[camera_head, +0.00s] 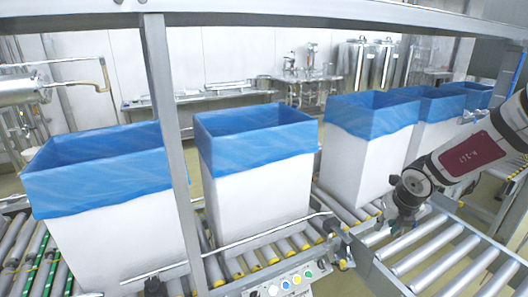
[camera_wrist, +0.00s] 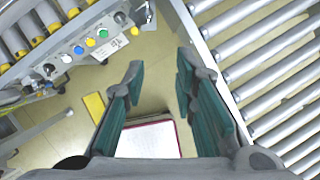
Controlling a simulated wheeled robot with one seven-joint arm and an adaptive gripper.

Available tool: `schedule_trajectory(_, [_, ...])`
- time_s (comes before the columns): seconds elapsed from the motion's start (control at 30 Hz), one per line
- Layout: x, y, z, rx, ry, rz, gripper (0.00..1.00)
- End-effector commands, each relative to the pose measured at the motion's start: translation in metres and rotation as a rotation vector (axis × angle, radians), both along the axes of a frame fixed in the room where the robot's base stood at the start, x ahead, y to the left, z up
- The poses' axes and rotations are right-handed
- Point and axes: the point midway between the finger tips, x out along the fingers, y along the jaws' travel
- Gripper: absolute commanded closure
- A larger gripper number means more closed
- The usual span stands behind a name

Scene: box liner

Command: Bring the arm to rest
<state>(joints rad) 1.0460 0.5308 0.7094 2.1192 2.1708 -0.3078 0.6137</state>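My arm comes in from the right in the head view, with its wrist bent downward. My gripper (camera_head: 397,222) hangs low beside the roller conveyor and shows small and dark there. In the wrist view my gripper (camera_wrist: 160,68) is open, its two teal-padded fingers apart with nothing between them. The floor and a white, red-edged panel (camera_wrist: 150,138) show beyond the gap. I cannot tell what the panel belongs to.
White boxes with blue liners folded over their rims stand in a row: left (camera_head: 110,225), middle (camera_head: 255,175), right (camera_head: 365,150), with more behind. A grey post (camera_head: 172,130), a button panel (camera_head: 285,284) and empty rollers (camera_head: 440,250) are near.

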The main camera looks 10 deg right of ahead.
Motion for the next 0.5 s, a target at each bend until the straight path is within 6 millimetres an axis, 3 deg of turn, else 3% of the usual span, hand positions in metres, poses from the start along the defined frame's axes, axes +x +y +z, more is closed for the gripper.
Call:
schedule_trajectory(0.17, [0.029, 0.029, 0.057, -0.251, -0.113, 0.362, 0.74])
schedule_trajectory(0.3, [0.042, 0.081, 0.114, -0.496, -0.21, 0.776, 0.74])
schedule_trajectory(0.4, [0.037, 0.126, 0.149, -0.651, -0.258, 1.072, 0.74])
schedule_trajectory(0.5, [0.018, 0.17, 0.176, -0.794, -0.284, 1.365, 0.74])
